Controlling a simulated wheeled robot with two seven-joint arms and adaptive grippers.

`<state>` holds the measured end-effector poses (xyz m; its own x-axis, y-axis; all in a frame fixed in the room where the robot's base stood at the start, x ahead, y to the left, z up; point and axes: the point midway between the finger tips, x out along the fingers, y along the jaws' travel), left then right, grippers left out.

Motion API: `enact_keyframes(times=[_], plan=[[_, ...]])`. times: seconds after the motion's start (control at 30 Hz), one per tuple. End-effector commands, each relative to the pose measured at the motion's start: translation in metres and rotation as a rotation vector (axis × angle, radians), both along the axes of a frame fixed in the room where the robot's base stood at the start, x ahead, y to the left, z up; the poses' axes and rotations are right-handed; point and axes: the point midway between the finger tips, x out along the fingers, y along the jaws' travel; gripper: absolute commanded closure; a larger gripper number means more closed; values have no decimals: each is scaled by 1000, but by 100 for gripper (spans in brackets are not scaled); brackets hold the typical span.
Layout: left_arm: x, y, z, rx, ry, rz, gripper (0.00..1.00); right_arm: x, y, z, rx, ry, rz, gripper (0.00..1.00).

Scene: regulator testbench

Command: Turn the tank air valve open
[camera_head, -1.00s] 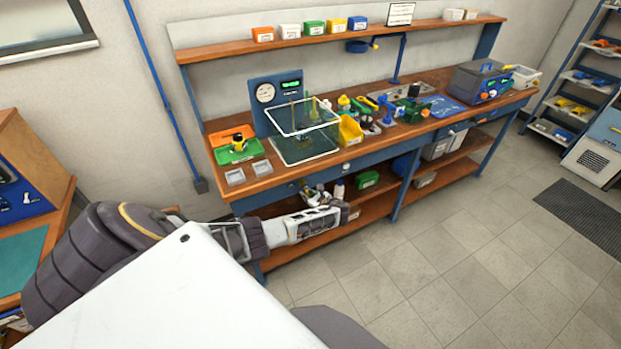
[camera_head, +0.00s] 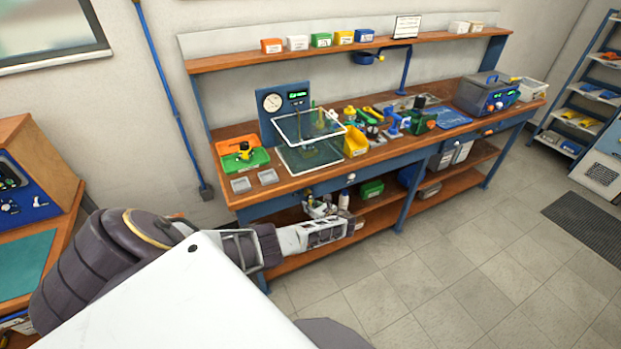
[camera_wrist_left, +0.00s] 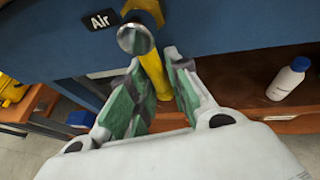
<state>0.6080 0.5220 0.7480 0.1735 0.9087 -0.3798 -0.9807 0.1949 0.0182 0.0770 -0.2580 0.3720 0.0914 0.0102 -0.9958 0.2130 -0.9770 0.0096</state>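The tank air valve shows in the left wrist view as a round metal hub (camera_wrist_left: 135,39) with a yellow lever (camera_wrist_left: 154,76), beside a black "Air" label (camera_wrist_left: 101,19) on the blue bench front. The lever hangs down, slightly tilted. My left gripper (camera_wrist_left: 152,62) is open, with its green-padded fingers on either side of the lever. I cannot tell whether either finger touches it. In the head view, my left gripper (camera_head: 318,208) is small, below the bench's front edge, and the valve is hard to make out there. My right gripper is not in view.
A white bottle with a blue cap (camera_wrist_left: 288,79) stands on the lower shelf (camera_wrist_left: 250,122), right of my gripper. The blue bench front (camera_wrist_left: 225,28) is close above the fingers. The workbench top (camera_head: 222,195) holds a glass tank (camera_head: 309,147). The floor (camera_head: 440,265) in front is clear.

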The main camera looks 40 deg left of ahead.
Motion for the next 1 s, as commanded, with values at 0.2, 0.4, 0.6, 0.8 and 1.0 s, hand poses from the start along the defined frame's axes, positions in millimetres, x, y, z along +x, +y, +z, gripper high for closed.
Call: enact_keyframes(times=[0.2,0.4,0.6,0.8,1.0], plan=[[0,0,0,0,-2,1,76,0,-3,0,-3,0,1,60],[0,-1,1,-1,-3,0,76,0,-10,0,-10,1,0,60],[0,-7,3,-2,-4,-2,76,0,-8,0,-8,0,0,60],[-2,-19,8,-2,-4,-2,76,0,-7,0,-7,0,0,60],[-6,-36,15,-2,-4,-2,76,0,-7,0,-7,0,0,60]])
